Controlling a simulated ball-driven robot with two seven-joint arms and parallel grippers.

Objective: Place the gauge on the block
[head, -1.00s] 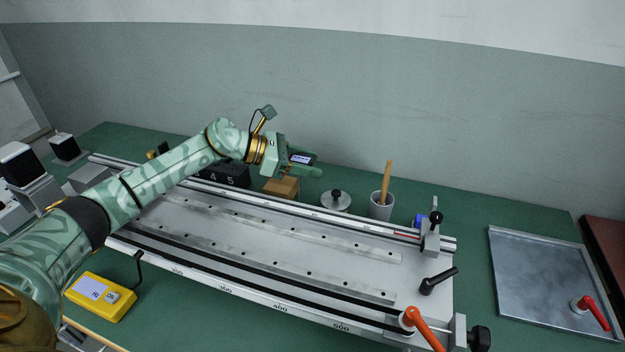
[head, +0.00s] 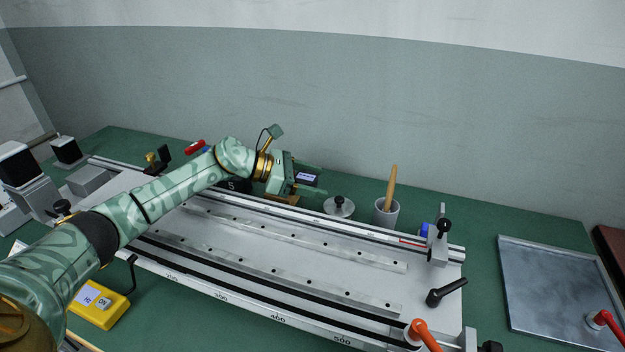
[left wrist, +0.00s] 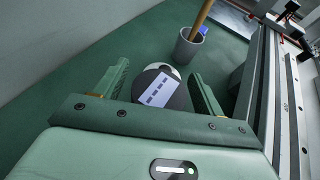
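The gauge (head: 306,178) is a dark, round-bodied device with a pale display. My left gripper (head: 307,182) has its fingers on either side of it. In the left wrist view the gauge (left wrist: 158,90) sits between the two green fingers. The wooden block (head: 283,199) is at the back of the long metal fixture, just below the gripper and mostly hidden by it. The gauge is low over the block's right side; whether they touch cannot be told. My right gripper is in neither view.
A silver disc with a black knob (head: 339,206) and a grey cup with a wooden handle (head: 386,213) stand right of the gripper. The railed metal fixture (head: 290,255) fills the front. A metal tray (head: 545,280) lies at right, a yellow box (head: 98,306) at front left.

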